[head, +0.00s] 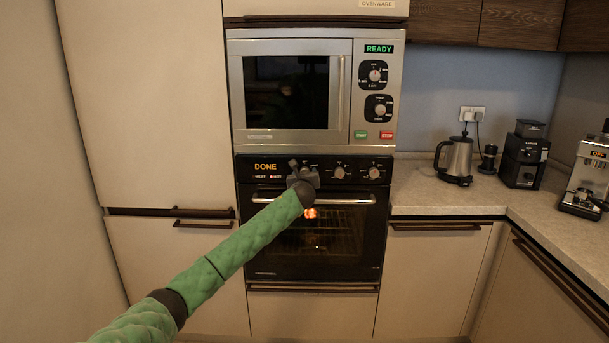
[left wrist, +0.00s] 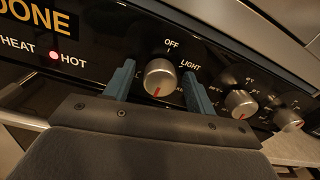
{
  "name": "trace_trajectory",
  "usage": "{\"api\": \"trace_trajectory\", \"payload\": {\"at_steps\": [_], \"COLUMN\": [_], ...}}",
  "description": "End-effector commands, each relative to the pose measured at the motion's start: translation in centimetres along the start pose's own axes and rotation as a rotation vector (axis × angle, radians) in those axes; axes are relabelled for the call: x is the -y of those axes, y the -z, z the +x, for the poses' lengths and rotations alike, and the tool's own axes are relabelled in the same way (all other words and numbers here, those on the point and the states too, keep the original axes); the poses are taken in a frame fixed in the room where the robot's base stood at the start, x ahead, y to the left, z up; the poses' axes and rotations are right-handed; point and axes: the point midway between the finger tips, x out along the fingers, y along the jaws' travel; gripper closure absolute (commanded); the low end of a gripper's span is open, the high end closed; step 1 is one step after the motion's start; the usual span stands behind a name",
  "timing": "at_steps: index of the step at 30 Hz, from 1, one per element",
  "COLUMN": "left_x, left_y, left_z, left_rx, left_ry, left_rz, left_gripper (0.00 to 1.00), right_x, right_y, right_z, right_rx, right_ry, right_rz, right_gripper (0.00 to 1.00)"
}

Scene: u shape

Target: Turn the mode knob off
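The mode knob (left wrist: 160,77), a round silver dial with OFF and LIGHT labels, is on the oven's black control panel (head: 254,177). Its red pointer faces down, away from the OFF label above it. My left gripper (left wrist: 159,87) is open, with one blue finger on each side of the knob and a small gap visible on both sides. In the head view my left gripper (head: 301,173) is at the panel and largely hides this knob.
Two more knobs (head: 339,172) (head: 374,173) sit to the right on the panel. The oven door handle (head: 345,201) runs just below. A microwave (head: 290,90) with its own dials is above. The counter (head: 420,197) at right holds a kettle (head: 456,158) and coffee machines.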

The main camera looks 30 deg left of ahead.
Motion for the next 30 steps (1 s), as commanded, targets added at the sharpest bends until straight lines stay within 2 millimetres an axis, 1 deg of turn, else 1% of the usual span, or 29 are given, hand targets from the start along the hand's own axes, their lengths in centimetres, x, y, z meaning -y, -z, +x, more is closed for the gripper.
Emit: {"api": "trace_trajectory", "payload": {"at_steps": [1,5,6,7,14,20,26,30], "left_x": [-0.01,-0.02,-0.02,-0.02,-0.01,-0.02,0.00,-0.04], "left_y": [0.00,0.01,0.01,0.01,0.01,0.03,0.14,0.18], "left_z": [0.00,-0.01,-0.01,-0.01,-0.02,-0.03,-0.05,-0.04], "left_rx": [0.000,0.000,0.000,0.000,0.000,0.002,0.004,0.007], "left_ry": [0.000,0.000,0.000,0.000,0.000,0.000,0.001,0.001], "left_rz": [0.000,0.000,0.000,0.000,-0.016,-0.093,-0.243,-0.375], "left_gripper": [0.54,0.79,0.87,0.89,0.89,0.89,0.89,0.89], "right_x": [-0.01,-0.02,-0.02,-0.03,-0.06,-0.10,-0.18,-0.20], "right_y": [-0.02,-0.02,-0.02,-0.03,-0.03,0.07,0.17,0.21], "right_z": [0.01,0.03,0.05,0.05,0.08,0.00,-0.14,-0.15], "right_rx": [0.000,0.000,0.000,0.000,0.001,0.001,0.001,0.000], "right_ry": [0.000,0.000,0.000,0.000,-0.001,-0.002,-0.004,-0.004], "right_rz": [0.000,0.000,0.000,0.000,0.001,0.001,0.002,0.002], "right_gripper": [1.00,1.00,1.00,1.00,1.00,1.00,1.00,1.00]}}
